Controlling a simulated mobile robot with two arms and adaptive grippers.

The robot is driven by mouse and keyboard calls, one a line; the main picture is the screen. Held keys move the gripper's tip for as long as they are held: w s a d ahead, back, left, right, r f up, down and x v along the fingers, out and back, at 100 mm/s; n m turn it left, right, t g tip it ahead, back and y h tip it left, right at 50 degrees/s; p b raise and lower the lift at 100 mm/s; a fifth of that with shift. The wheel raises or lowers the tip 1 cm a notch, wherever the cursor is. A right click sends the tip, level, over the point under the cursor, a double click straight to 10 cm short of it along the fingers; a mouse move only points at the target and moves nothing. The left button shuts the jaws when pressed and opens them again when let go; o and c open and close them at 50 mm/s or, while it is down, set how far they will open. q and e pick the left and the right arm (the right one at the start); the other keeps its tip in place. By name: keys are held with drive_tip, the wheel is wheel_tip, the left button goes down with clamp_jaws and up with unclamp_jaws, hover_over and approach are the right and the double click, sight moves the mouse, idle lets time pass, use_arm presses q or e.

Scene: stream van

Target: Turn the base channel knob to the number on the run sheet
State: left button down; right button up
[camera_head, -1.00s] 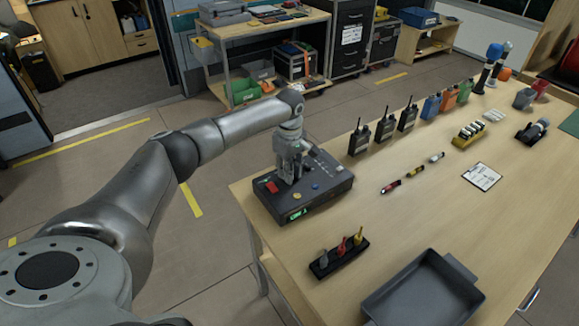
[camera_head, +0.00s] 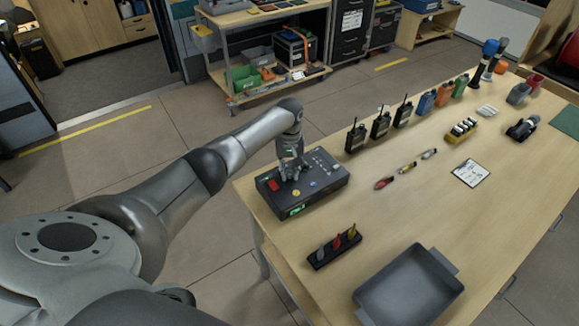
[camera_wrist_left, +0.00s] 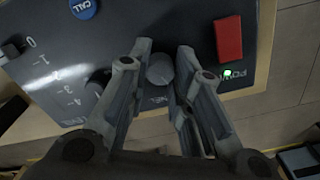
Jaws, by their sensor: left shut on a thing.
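The dark base unit (camera_head: 325,193) sits at the near left end of the wooden table, with a lit green display on its front. My left gripper (camera_head: 291,174) points down onto its top. In the left wrist view, the round grey channel knob (camera_wrist_left: 160,70) sits between the two fingertips, which are shut on its sides. The lettering around it is partly hidden by the fingers, and its setting cannot be read. The run sheet (camera_head: 471,173) lies on a clipboard further right on the table; its number is too small to read. My right gripper is out of view.
A red switch (camera_wrist_left: 229,40) and a blue call button (camera_wrist_left: 84,8) are near the knob. Radios (camera_head: 381,124) stand behind the unit. A holder with coloured tools (camera_head: 334,248) and a grey tray (camera_head: 409,290) are in front.

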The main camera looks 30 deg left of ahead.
use_arm(q)
drive_tip(key=m, duration=0.3)
drive_tip(key=shift+r+m, duration=0.1)
drive_tip(key=shift+m, duration=0.3)
drive_tip(key=m, duration=0.4)
drive_tip(key=shift+w+m+p, duration=0.1)
drive_tip(key=shift+m+p, duration=0.2)
drive_tip(key=shift+p, duration=0.05)
drive_tip(key=m, duration=0.4)
drive_tip(key=shift+m, duration=1.6)
drive_tip(key=shift+r, duration=0.1)
drive_tip(key=c, duration=1.5)
unclamp_jaws()
drive_tip(key=shift+o, duration=1.2)
